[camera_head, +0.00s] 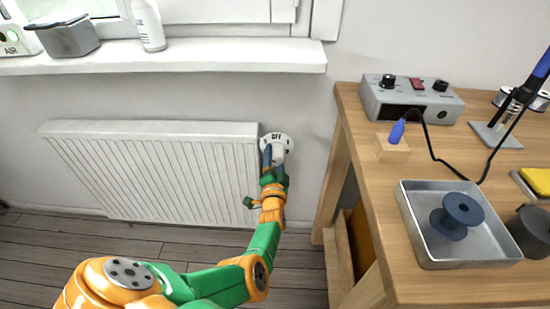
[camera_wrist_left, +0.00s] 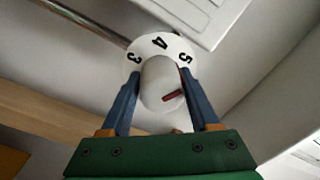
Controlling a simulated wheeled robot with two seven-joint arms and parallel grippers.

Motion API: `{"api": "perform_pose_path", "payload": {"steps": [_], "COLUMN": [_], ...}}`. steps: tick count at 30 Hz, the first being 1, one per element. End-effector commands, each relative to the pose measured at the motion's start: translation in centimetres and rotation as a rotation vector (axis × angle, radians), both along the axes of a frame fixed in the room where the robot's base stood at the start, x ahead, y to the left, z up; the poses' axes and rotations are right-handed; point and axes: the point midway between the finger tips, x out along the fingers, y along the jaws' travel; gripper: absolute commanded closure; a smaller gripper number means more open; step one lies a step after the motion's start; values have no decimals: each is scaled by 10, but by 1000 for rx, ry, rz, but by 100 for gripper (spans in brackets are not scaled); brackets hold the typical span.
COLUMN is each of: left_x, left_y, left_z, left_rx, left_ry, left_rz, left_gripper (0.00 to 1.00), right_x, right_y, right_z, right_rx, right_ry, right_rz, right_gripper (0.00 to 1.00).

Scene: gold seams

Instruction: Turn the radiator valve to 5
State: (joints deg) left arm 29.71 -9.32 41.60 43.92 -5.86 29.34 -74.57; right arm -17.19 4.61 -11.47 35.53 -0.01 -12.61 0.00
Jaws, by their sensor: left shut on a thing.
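The radiator valve is a white knob (camera_head: 279,151) on a white numbered dial (camera_head: 276,137) at the radiator's upper right corner; "OFF" reads at the dial's top in the head view. My left gripper (camera_head: 273,160) is shut on the knob. In the left wrist view, its two blue fingers (camera_wrist_left: 157,88) press the sides of the white knob (camera_wrist_left: 157,76). The dial (camera_wrist_left: 150,48) shows 3, 4 and 5 there; the rest is hidden. A red mark on the knob's end points right, towards the finger on the 5 side. The exact number it meets is unclear. My right gripper is out of view.
The white radiator (camera_head: 160,170) hangs under a windowsill (camera_head: 180,58) with a bottle (camera_head: 149,25) and a grey container (camera_head: 68,37). A wooden workbench (camera_head: 365,170) stands close on the right, with a metal tray (camera_head: 412,225) and a soldering station (camera_head: 412,97). Open floor lies below the radiator.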

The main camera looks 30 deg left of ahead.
Motion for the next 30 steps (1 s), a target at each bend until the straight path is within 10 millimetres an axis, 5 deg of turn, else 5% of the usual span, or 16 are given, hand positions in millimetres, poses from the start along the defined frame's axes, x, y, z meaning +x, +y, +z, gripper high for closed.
{"api": "perform_pose_path", "payload": {"steps": [19,20,22,30], "left_x": [-1,-1,0,0], "left_y": [-1,-1,-1,0], "left_z": [-2,-2,-2,-1], "left_rx": [37,37,37,37], "left_ry": [29,29,28,25], "left_rz": [-1,-1,-2,0], "left_gripper": [94,33,14,8], "right_x": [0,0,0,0], "right_y": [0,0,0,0], "right_z": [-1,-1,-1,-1], "right_rx": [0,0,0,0], "right_ry": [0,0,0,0], "right_rz": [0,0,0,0], "right_gripper": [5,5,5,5]}}
